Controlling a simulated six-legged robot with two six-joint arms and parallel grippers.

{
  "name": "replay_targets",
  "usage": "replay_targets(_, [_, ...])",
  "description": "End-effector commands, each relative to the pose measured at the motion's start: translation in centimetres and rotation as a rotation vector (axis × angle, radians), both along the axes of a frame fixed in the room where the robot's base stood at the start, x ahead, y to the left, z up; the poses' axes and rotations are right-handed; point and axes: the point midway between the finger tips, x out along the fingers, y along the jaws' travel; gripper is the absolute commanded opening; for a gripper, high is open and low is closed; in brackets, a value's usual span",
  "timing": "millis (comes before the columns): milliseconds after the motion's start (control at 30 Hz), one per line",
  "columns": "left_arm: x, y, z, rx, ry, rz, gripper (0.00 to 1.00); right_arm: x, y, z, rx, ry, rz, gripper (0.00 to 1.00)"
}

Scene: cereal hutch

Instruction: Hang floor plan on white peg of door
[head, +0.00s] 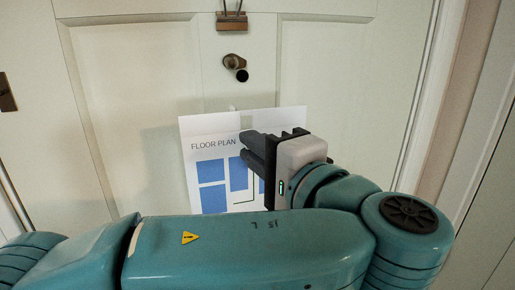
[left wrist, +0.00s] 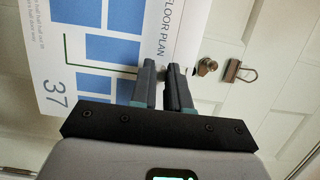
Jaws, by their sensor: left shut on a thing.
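The floor plan (head: 212,165) is a white sheet with blue room blocks and the heading "FLOOR PLAN". It is upright, slightly tilted, in front of the door (head: 130,75). My left gripper (head: 248,150) is shut on its right part. In the left wrist view the sheet (left wrist: 85,45) appears sideways, with the gripper fingers (left wrist: 162,85) close together at it. A small white peg (head: 232,108) shows just above the sheet's top edge. A door-coloured gap shows in the sheet's top strip. I cannot tell whether the sheet touches the peg. My right gripper is not in view.
A brass knob (head: 235,66) and a dark round piece beside it sit above the sheet. A bronze clip (head: 232,20) is higher up. A dark metal fitting (head: 6,92) is at the far left. The door frame (head: 442,90) stands at the right.

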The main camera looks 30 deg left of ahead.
Motion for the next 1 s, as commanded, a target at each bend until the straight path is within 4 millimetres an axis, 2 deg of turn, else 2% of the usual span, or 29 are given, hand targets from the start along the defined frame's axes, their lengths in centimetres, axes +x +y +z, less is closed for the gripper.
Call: replay_targets(1000, [4.4,5.1,-0.7,-0.002,0.001,0.0,0.0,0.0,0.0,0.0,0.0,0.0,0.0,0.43])
